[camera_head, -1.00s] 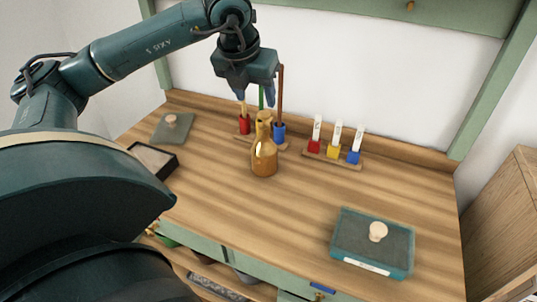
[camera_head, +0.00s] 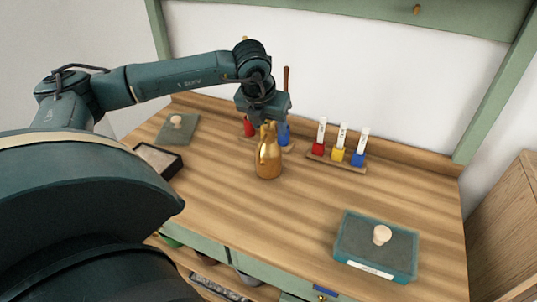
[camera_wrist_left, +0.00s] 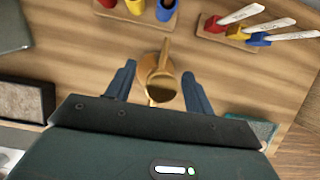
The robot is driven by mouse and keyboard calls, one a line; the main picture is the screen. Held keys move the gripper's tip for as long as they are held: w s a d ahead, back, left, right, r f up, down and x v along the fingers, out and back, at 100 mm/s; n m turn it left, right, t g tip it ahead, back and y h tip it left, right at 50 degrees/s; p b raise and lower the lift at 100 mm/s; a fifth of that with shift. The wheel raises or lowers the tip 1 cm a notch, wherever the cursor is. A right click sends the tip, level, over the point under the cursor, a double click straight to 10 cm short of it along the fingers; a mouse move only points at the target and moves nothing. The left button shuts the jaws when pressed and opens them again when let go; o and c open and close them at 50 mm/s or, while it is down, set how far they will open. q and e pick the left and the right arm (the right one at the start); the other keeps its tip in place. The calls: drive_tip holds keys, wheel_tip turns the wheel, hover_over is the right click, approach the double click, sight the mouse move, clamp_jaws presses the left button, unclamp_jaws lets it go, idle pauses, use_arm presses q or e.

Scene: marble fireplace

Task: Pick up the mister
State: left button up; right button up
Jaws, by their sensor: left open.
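The mister (camera_head: 269,158), a golden-brown bottle with a narrow neck, stands upright on the wooden desk (camera_head: 250,215). My left gripper (camera_head: 267,122) is directly above it, pointing down, with the fingertips around its top in the head view. In the left wrist view, the mister (camera_wrist_left: 159,82) lies between the two blue fingers of my open left gripper (camera_wrist_left: 158,88), with a gap on each side. My right gripper is not in view.
Red and blue cups (camera_head: 284,134) in a rack stand close behind the mister. The desk's middle is clear.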

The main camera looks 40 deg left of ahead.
use_arm(q)
drive_tip(key=shift+c, duration=0.2)
clamp_jaws()
idle(0.4)
